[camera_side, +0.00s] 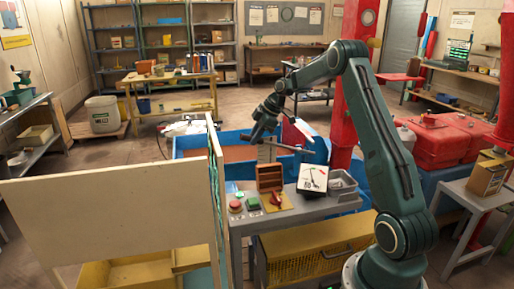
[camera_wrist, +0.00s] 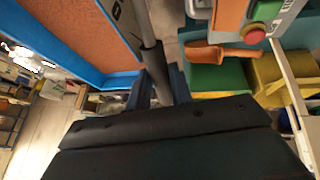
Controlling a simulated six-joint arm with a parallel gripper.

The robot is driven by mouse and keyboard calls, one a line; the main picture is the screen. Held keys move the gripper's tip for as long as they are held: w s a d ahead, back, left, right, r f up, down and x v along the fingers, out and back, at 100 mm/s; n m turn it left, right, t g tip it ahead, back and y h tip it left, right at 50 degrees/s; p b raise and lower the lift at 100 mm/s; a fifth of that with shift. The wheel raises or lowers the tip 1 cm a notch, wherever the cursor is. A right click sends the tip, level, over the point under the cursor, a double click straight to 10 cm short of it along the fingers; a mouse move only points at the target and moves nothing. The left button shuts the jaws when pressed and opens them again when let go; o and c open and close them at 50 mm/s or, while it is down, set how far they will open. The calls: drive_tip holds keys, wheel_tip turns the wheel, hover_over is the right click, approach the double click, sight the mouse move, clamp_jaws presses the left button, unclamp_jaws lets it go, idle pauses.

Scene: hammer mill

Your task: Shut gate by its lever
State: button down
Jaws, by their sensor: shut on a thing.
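The lever (camera_side: 290,148) is a grey rod standing out at the blue trough in the side view. It slopes slightly down to the right. My gripper (camera_side: 257,137) is at the rod's left part, shut on it. In the wrist view the lever (camera_wrist: 150,45) runs from the top edge down between the two dark fingers of my gripper (camera_wrist: 162,80). A grey plate with dark marks lies beside the rod there. I cannot make out the gate itself or how far open it is.
A pale upright panel (camera_side: 110,212) stands at the left.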

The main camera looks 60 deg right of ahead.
drive_tip(key=shift+r, duration=0.25)
drive_tip(key=c, duration=1.3)
unclamp_jaws()
drive_tip(key=shift+o, duration=0.2)
drive_tip(key=v, duration=1.3)
drive_tip(key=shift+s+r, duration=0.2)
drive_tip(key=shift+r, duration=0.1)
